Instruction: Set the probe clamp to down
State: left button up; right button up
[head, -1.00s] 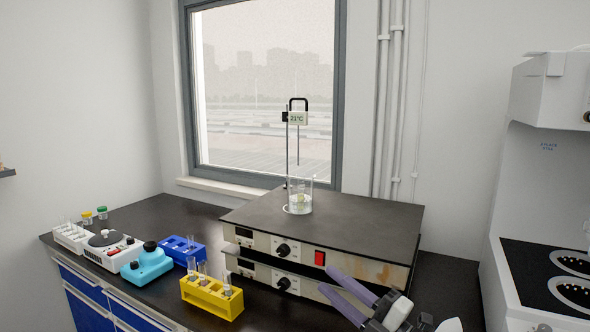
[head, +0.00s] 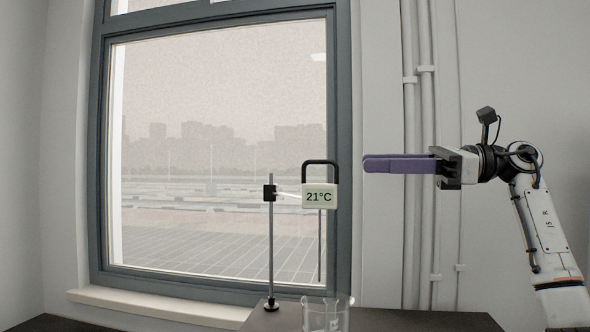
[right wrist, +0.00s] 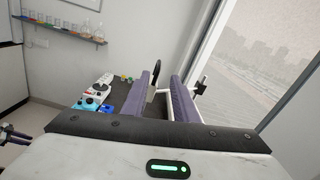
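The temperature probe (head: 320,196) is a white box reading 21°C with a black loop handle on top. A black clamp (head: 269,192) holds it, raised, on a thin upright stand rod (head: 271,245). The probe's thin stem hangs below the box, above a glass beaker (head: 327,316) cut off by the lower edge. My right gripper (head: 366,164) is to the right of the handle, apart from it and level with its top. In the right wrist view its purple fingers are open, with the handle (right wrist: 156,76) showing beyond the gap. Purple finger-like parts at that view's left edge look like my left gripper (right wrist: 12,134).
A window with a grey frame (head: 343,130) is behind, and pipes (head: 425,220) run up the wall behind my right gripper. The air between gripper and handle is clear.

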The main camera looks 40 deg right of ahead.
aim_at(327, 162)
jog(key=p+x, duration=0.1)
jog(key=x, duration=0.3)
jog(key=p+x, duration=0.1)
jog(key=x, duration=0.3)
jog(key=shift+a+r, duration=0.2)
jog(key=shift+a, duration=0.1)
jog(key=shift+w+a+f, duration=0.1)
jog(key=shift+w+a, duration=0.3)
jog(key=shift+w, duration=0.2)
grip_shut()
